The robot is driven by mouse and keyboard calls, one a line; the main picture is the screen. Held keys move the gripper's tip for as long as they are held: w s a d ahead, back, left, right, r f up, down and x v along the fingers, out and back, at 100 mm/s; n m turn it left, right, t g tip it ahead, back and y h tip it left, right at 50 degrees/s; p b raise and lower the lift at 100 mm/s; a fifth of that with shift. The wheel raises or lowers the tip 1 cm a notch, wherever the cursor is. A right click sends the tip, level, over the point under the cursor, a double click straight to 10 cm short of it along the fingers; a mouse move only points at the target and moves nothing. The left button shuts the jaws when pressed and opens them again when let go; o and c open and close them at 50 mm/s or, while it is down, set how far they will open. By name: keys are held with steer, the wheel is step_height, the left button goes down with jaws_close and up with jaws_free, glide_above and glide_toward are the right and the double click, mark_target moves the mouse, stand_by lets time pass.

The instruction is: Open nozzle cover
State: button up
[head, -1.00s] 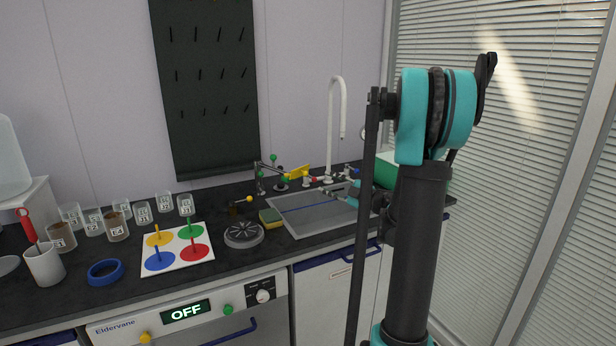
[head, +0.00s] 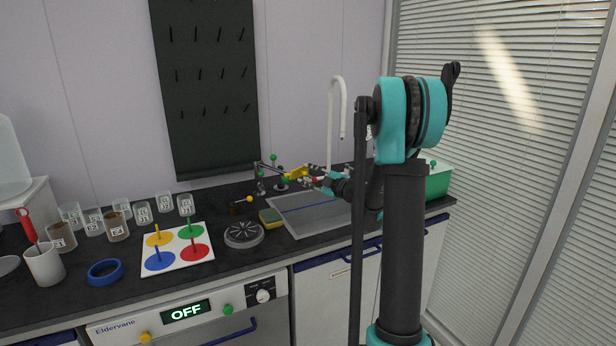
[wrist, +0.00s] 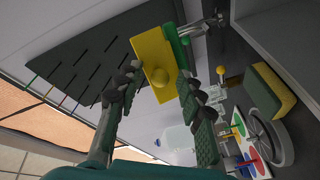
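A flat yellow piece (head: 297,173) with a green part beside it stands on small metal fittings at the back of the counter, left of the white tap. I cannot tell for sure that it is the nozzle cover. In the wrist view the yellow piece (wrist: 152,62) and its green part (wrist: 179,48) lie ahead of and between my fingertips. My gripper (wrist: 157,82) is open, with a wide gap and nothing held. In the head view my gripper (head: 318,180) is just right of the yellow piece, above the sink's back edge. Contact cannot be made out.
The white tap (head: 336,120) rises behind my gripper. The sink (head: 318,215), a yellow-green sponge (head: 271,217) and a round grey disc (head: 243,235) lie in front. A green bin (head: 438,183) is at right. Labelled cups and a colored peg board (head: 177,265) are at left.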

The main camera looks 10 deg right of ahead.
jaws_close()
steer(key=shift+w+a+r+g+h, duration=0.2)
steer(key=shift+r+g+h, duration=0.55)
steer(key=shift+g, duration=0.35)
steer(key=shift+f, duration=0.15)
steer(key=shift+o, duration=0.2)
jaws_free()
